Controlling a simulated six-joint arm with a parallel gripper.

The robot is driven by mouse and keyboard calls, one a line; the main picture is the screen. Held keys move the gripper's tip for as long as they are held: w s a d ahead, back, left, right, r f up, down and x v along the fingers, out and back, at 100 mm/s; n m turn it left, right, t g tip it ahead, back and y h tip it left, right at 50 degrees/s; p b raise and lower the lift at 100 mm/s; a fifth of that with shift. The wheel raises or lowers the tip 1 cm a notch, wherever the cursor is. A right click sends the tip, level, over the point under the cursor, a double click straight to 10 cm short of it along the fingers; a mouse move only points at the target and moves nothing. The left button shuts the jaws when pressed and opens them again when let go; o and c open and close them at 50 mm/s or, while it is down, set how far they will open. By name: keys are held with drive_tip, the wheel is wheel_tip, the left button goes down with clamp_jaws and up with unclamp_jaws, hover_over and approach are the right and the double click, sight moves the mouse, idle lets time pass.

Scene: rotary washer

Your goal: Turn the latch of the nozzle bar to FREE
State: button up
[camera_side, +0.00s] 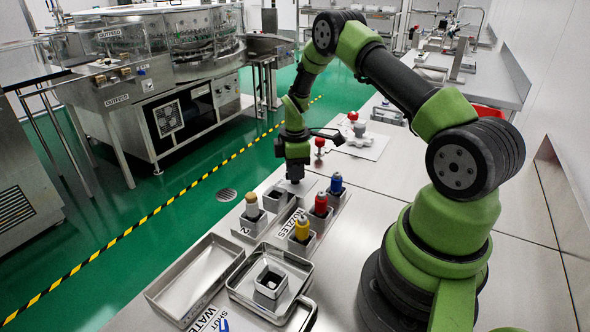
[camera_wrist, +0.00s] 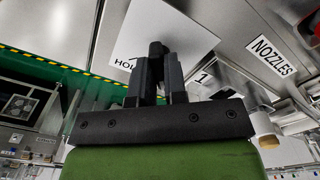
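My gripper (camera_side: 294,172) points down over the steel bench, just behind the rack of coloured nozzles. In the wrist view its two dark fingers (camera_wrist: 158,82) stand close together. A dark, rounded piece (camera_wrist: 157,50) shows between or just beyond their tips; I cannot tell whether they grip it. The fingers appear over a white card (camera_wrist: 195,35) with partly covered lettering beginning "HO". I cannot make out the nozzle bar or its latch in either view. The rotary washer (camera_side: 165,60), with its clear cover, stands at the back left, away from my gripper.
Beige (camera_side: 252,204), red (camera_side: 320,204), blue (camera_side: 336,183) and yellow (camera_side: 302,228) nozzles stand upright in grey holders close to my gripper. Steel trays (camera_side: 195,280) lie at the bench front. Red-topped parts (camera_side: 320,146) stand behind. Green floor separates bench and washer.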

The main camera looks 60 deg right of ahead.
drive_tip(key=o, duration=0.4)
drive_tip(key=shift+o, duration=0.2)
drive_tip(key=shift+r, duration=0.1)
wheel_tip(320, 180, up, 10)
drive_tip(key=s+a+r+m+t, duration=0.2)
drive_tip(key=a+r+m, duration=0.1)
drive_tip(key=a+r, duration=0.3)
drive_tip(key=s+a+r+m+t, duration=0.1)
drive_tip(key=s+a+r+m, duration=0.1)
drive_tip(key=a+r, duration=0.5)
drive_tip(key=s+a+r+m+t+y, duration=0.1)
drive_tip(key=s+a+r+m+t, duration=0.1)
drive_tip(key=s, duration=0.5)
drive_tip(key=s+a+r+m+t+y, duration=0.1)
drive_tip(key=s+a+r+m+t, duration=0.1)
drive_tip(key=s+a+r+m, duration=0.2)
drive_tip(key=s+a+m, duration=0.1)
drive_tip(key=s+a, duration=0.1)
drive_tip(key=s, duration=0.1)
drive_tip(key=shift+a+r, duration=0.15)
drive_tip(key=shift+r, duration=0.05)
